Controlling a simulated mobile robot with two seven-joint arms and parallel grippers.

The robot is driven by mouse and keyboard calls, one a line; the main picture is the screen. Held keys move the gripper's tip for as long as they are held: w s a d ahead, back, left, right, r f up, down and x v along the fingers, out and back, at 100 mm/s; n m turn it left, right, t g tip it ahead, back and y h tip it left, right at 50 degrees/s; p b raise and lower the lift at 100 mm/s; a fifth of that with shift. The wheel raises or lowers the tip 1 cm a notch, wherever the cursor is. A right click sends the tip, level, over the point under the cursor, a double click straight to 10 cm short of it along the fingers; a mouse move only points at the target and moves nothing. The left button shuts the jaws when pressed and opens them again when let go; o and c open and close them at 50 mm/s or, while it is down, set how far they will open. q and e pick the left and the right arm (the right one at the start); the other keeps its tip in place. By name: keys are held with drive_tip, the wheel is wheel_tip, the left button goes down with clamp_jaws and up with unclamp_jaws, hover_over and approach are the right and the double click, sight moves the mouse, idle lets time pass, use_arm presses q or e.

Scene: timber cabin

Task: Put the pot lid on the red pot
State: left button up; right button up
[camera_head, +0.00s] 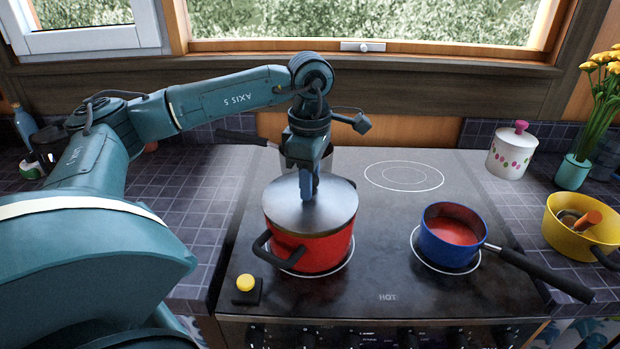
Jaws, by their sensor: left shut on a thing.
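The red pot (322,252) stands on the front left burner of the stove, with a black handle at its front left. The grey metal pot lid (281,212) lies over the pot's top and looks about level with its rim. I cannot tell whether it is fully seated all round. My left gripper (307,192) reaches down from above and is shut on the lid at its middle. The lid's knob is hidden by the fingers. My right gripper is not in view.
A blue saucepan (446,254) with red contents stands on the front right burner, its handle (540,274) pointing front right. A grey pot (326,160) stands behind the red pot. A yellow-buttoned block (246,284) is at front left. The back right burner (404,176) is clear.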

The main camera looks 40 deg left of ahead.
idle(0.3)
use_arm(q)
drive_tip(key=shift+f+b, duration=0.6)
drive_tip(key=shift+f, duration=0.1)
drive_tip(key=o, duration=0.8)
drive_tip(key=shift+c, duration=0.2)
drive_tip(key=o, duration=0.4)
drive_tip(key=shift+r, duration=0.35)
wheel_tip(320, 180, up, 12)
drive_tip(key=p, duration=0.1)
drive_tip(key=shift+r+p, duration=0.25)
drive_tip(key=shift+p, duration=0.15)
